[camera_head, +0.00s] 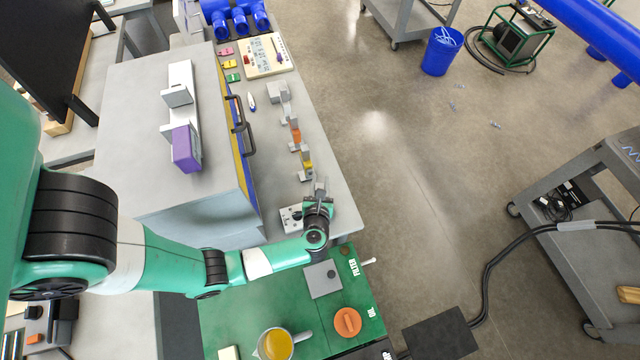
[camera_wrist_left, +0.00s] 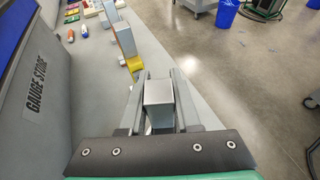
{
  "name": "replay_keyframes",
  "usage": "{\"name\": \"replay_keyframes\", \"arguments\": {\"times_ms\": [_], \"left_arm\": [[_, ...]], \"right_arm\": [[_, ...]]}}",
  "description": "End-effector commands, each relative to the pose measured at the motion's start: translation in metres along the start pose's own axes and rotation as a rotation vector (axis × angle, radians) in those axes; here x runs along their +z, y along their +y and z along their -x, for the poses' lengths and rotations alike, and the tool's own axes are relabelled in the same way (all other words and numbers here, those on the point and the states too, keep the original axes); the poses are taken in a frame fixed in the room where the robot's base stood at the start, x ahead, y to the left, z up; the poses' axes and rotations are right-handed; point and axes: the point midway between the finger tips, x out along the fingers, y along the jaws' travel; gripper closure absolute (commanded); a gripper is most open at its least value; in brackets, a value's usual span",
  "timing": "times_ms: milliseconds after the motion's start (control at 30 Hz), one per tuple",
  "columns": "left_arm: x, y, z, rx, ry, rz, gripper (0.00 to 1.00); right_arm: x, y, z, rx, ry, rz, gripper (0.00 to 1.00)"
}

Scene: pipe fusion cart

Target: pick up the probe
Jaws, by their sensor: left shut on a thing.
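My left gripper (camera_head: 319,192) reaches over the near end of the grey bench top, beside a row of small stands. In the left wrist view its two fingers (camera_wrist_left: 158,100) are shut on a grey block-shaped piece, which I take to be the probe (camera_wrist_left: 158,92). The fingers lie along both sides of it, and its lower part is hidden. In the head view the gripper mostly covers it. I cannot tell whether it is clear of its stand. My right gripper is in neither view.
A yellow piece (camera_head: 307,164) and an orange piece (camera_head: 296,136) stand in the row just beyond my gripper. The large grey gauge store (camera_wrist_left: 38,85) rises on the left. A green panel (camera_head: 250,310) with a yellow jug (camera_head: 276,344) lies nearer. Open floor is at right.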

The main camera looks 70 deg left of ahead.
Motion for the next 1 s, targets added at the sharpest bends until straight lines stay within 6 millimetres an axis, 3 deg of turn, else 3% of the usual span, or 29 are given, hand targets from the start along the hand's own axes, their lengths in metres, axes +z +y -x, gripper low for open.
{"name": "replay_keyframes", "arguments": {"times_ms": [200,433,600,700,1000], "left_arm": [[0.032,0.0,0.015,-0.002,-0.002,0.003,1.0],[0.068,0.015,0.085,-0.01,0.001,0.001,1.0],[0.064,0.029,0.134,-0.012,0.0,-0.002,1.0],[0.064,0.036,0.153,-0.009,0.001,-0.002,1.0],[0.066,0.043,0.172,-0.001,0.001,-0.001,1.0]], "right_arm": [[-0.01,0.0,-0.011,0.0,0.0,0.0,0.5],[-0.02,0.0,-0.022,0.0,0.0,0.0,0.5],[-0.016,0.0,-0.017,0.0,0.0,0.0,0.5],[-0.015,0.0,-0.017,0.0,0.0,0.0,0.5],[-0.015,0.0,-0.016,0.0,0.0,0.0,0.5]]}}
